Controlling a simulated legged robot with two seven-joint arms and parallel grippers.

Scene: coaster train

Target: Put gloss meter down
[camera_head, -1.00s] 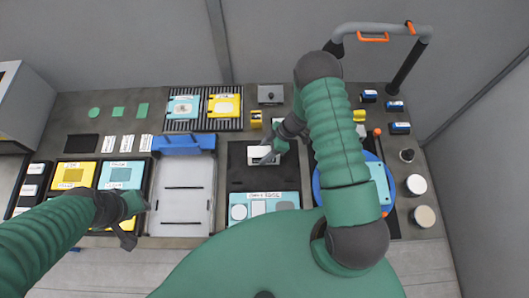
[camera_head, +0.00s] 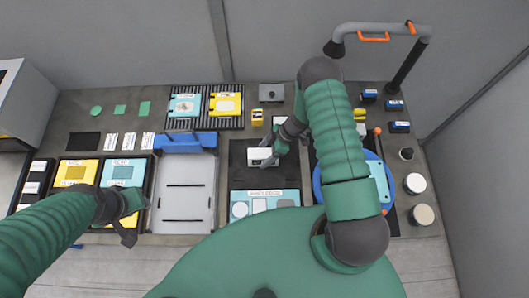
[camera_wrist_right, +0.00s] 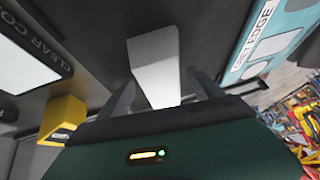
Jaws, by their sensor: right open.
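The gloss meter is a white block (camera_head: 259,156) on the dark mat (camera_head: 238,180) in the middle of the bench. In the right wrist view the white block (camera_wrist_right: 155,62) lies between the two dark fingers of my right gripper (camera_wrist_right: 163,92). Those fingers are spread, with a gap visible on each side of it. My right gripper (camera_head: 274,155) also shows in the head view, at the block's right end. My left gripper (camera_head: 128,228) is over the front left of the bench, away from the block; its jaw opening is unclear.
A teal labelled board (camera_head: 265,196) lies in front of the mat. A grey tray with a blue clamp-like bar (camera_head: 185,142) stands left of it. A blue round turntable (camera_head: 318,190) is at the right.

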